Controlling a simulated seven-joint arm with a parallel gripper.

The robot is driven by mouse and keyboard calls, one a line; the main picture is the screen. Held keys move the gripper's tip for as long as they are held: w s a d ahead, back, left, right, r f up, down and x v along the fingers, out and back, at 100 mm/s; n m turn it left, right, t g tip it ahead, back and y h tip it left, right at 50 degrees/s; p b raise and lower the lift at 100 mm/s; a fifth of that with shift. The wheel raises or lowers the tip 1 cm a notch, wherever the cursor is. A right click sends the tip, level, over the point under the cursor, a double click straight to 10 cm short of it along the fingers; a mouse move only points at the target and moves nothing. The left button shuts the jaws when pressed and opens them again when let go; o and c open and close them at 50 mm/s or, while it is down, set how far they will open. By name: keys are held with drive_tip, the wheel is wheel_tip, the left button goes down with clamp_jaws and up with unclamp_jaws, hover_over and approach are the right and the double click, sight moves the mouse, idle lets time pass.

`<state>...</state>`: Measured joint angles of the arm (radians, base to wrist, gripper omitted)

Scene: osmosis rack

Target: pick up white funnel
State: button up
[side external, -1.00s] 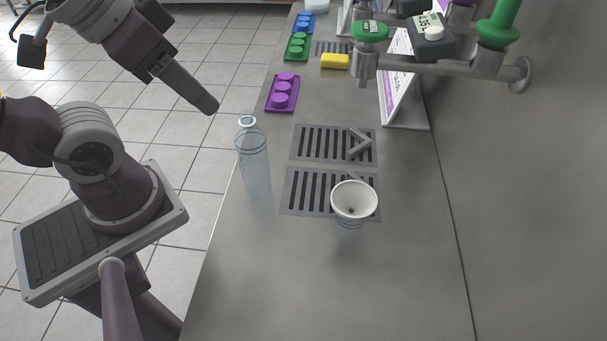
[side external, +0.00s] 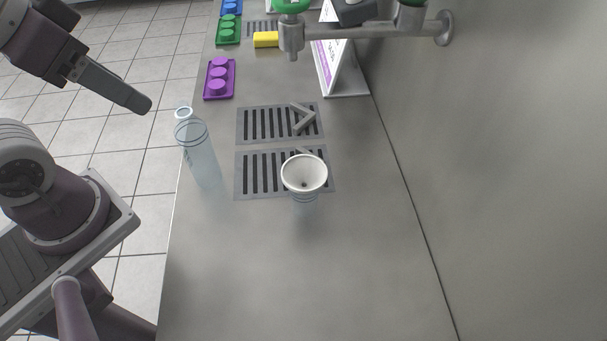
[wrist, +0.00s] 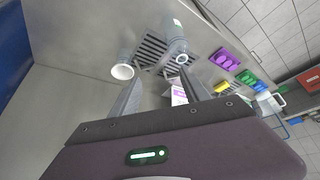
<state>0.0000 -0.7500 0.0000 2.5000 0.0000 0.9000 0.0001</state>
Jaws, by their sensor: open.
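The white funnel (side external: 304,174) sits upright, apparently on top of a clear vessel (side external: 306,203), beside the nearer slotted drain grate on the grey counter. In the wrist view the funnel (wrist: 122,71) shows as a white ring at upper left, beyond my fingers. My gripper (side external: 143,104) is at the upper left in the side view, left of and above the counter, well apart from the funnel. Its two fingers (wrist: 163,93) stand apart in the wrist view with nothing held between them.
A clear bottle (side external: 198,150) stands left of the funnel. Two slotted grates (side external: 246,172) lie in the counter, with a grey angled piece (side external: 303,118) on the far one. Purple (side external: 219,78) and green (side external: 228,30) blocks, a yellow block (side external: 266,39) and a pipe (side external: 365,31) are farther back. The front counter is clear.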

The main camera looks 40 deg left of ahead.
drive_tip(key=o, duration=0.9)
drive_tip(key=shift+c, duration=0.2)
drive_tip(key=n+g, duration=0.6)
drive_tip(key=n, duration=1.2)
hover_over(304, 185)
wheel_tip(304, 185, down, 18)
drive_tip(key=shift+f, duration=0.2)
wheel_tip(304, 185, down, 7)
drive_tip(key=shift+r, duration=0.1)
